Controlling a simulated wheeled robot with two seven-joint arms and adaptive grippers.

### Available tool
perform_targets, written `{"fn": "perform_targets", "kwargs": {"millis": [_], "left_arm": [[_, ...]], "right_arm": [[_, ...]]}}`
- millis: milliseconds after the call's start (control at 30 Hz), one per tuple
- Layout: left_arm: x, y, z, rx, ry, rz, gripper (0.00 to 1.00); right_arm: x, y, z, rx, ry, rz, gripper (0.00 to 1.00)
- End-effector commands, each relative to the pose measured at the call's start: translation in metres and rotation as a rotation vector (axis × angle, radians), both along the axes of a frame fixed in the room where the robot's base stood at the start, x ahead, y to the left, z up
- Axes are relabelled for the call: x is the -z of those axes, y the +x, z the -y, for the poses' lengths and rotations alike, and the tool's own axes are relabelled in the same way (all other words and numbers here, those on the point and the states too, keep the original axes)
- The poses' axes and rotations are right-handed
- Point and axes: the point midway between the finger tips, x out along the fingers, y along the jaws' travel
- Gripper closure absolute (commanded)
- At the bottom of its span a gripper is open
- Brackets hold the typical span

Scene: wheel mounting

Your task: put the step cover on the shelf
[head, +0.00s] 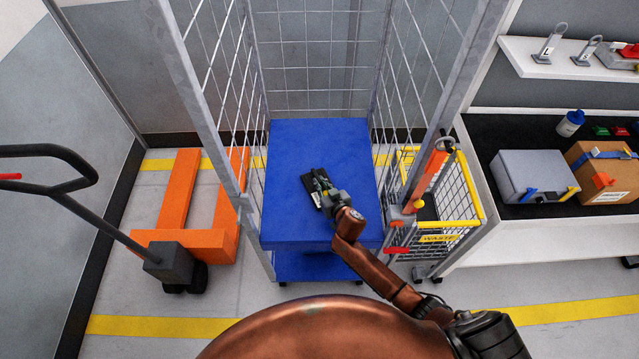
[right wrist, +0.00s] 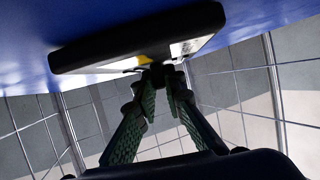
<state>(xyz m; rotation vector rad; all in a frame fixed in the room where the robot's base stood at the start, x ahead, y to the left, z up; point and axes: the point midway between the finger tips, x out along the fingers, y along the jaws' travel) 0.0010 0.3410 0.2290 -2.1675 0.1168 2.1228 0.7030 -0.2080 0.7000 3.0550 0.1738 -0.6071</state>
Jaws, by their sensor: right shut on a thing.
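The step cover (head: 313,183) is a flat black plate with a small yellow and white marking. It is over the blue shelf (head: 300,145) of the mesh cage trolley, near the middle of its top. In the right wrist view the plate (right wrist: 110,46) lies close along the blue surface (right wrist: 90,20); I cannot tell whether it rests on it. My right gripper (head: 330,194) reaches in from the front. Its green fingers (right wrist: 162,80) converge at the plate's near edge, shut on it; the exact grip point is dark. My left gripper is not in view.
Mesh walls (head: 318,60) enclose the shelf at the back and sides. An orange pallet jack (head: 178,190) stands at left. A wire waste basket (head: 455,190) with a yellow rim stands at right, beside a bench with a grey case (head: 533,172) and a cardboard box (head: 605,178). The rest of the shelf top is clear.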

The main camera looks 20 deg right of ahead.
Motion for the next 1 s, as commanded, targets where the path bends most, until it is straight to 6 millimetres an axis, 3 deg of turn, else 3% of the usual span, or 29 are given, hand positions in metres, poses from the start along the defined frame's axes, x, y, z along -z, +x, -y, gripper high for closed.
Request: {"fn": "perform_targets", "kwargs": {"millis": [33, 67, 300, 633, 767, 1000], "left_arm": [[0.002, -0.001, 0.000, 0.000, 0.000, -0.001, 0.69], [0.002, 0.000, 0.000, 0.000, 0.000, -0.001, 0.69], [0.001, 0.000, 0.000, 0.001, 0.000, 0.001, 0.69], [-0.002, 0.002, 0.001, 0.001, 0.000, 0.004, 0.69], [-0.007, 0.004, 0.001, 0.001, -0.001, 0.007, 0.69], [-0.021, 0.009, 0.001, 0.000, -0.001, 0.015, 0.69]], "right_arm": [[0.003, 0.000, 0.000, 0.001, 0.002, 0.000, 1.00], [0.003, 0.000, 0.000, 0.000, 0.001, -0.001, 0.89], [0.002, 0.000, 0.000, 0.000, 0.000, -0.001, 0.73], [-0.002, 0.000, 0.000, 0.000, -0.001, 0.001, 0.73], [-0.008, -0.015, 0.002, 0.000, 0.001, 0.000, 0.73], [-0.029, -0.061, 0.007, 0.001, 0.002, 0.000, 0.73]]}}
